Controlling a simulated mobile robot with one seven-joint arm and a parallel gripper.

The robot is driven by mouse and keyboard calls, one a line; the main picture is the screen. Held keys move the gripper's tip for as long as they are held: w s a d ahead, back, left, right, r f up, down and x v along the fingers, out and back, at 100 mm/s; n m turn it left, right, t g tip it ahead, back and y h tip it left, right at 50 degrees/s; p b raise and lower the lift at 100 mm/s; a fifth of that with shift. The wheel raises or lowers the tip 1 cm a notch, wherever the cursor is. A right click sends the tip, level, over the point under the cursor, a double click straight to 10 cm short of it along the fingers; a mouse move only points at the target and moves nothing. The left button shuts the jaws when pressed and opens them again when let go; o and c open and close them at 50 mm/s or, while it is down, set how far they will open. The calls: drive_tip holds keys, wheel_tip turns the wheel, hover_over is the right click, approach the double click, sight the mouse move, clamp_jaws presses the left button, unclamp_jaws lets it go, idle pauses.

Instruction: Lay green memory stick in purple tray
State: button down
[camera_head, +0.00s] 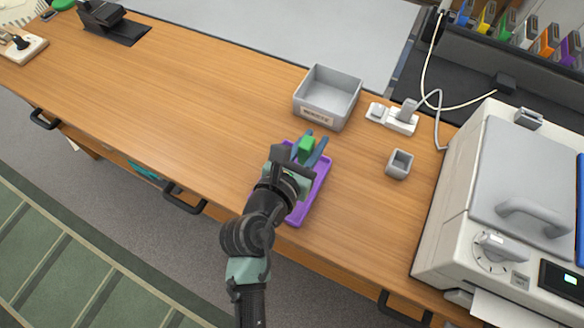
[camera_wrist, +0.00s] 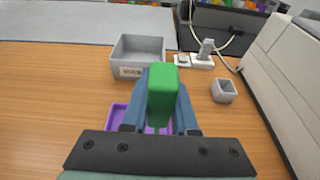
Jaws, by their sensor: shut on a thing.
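The green memory stick (camera_head: 306,146) is held between the blue fingers of my gripper (camera_head: 308,150), which is shut on it. In the wrist view the green memory stick (camera_wrist: 162,88) stands up between the fingertips of my gripper (camera_wrist: 160,100). The purple tray (camera_head: 318,186) lies on the wooden table below and around my gripper, partly hidden by my arm. In the wrist view only part of the purple tray (camera_wrist: 119,117) shows behind the fingers. The stick appears above the tray; I cannot tell the exact gap.
A grey labelled bin (camera_head: 327,97) stands just beyond the tray. A white power strip (camera_head: 393,119) with a plug and a small grey cup (camera_head: 399,164) are to the right. A large white machine (camera_head: 520,200) fills the right side.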

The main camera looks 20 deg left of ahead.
drive_tip(key=a+f+b, duration=0.1)
drive_tip(key=f, duration=0.1)
drive_tip(key=a+f+b, duration=0.1)
drive_tip(key=f, duration=0.1)
drive_tip(key=a+f+b, duration=0.1)
drive_tip(key=f, duration=0.1)
drive_tip(key=shift+w+a+f, duration=0.1)
drive_tip(key=shift+f, duration=0.05)
drive_tip(key=shift+f+b, duration=1.2)
drive_tip(key=shift+f, duration=1.1)
drive_tip(key=shift+r, duration=0.1)
drive_tip(key=c, duration=0.7)
unclamp_jaws()
